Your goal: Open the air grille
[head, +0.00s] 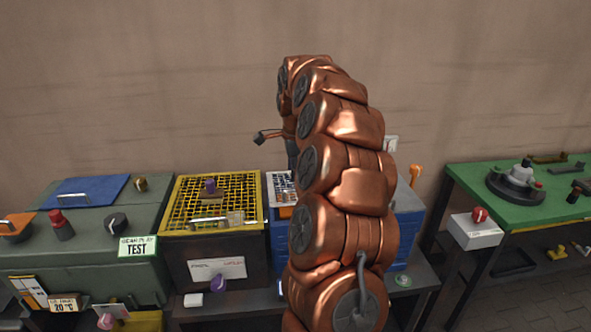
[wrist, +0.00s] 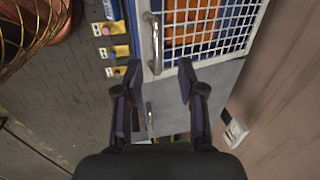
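A white mesh grille (wrist: 207,22) with a metal bar handle (wrist: 154,44) covers an opening in a blue box in the wrist view. Orange shapes show through the mesh. The grille looks shut. My gripper (wrist: 160,67) is open, its two dark fingertips on either side of the handle's near end; I cannot tell whether they touch it. In the head view the white grille (head: 283,184) is mostly hidden behind my copper arm. A yellow mesh grille (head: 236,192) with its own handle lies on the dark box to the left.
A grey-green cabinet (head: 85,240) with knobs and a blue lid is at the left. A green table (head: 522,205) stands at the right. The wall is close behind the boxes.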

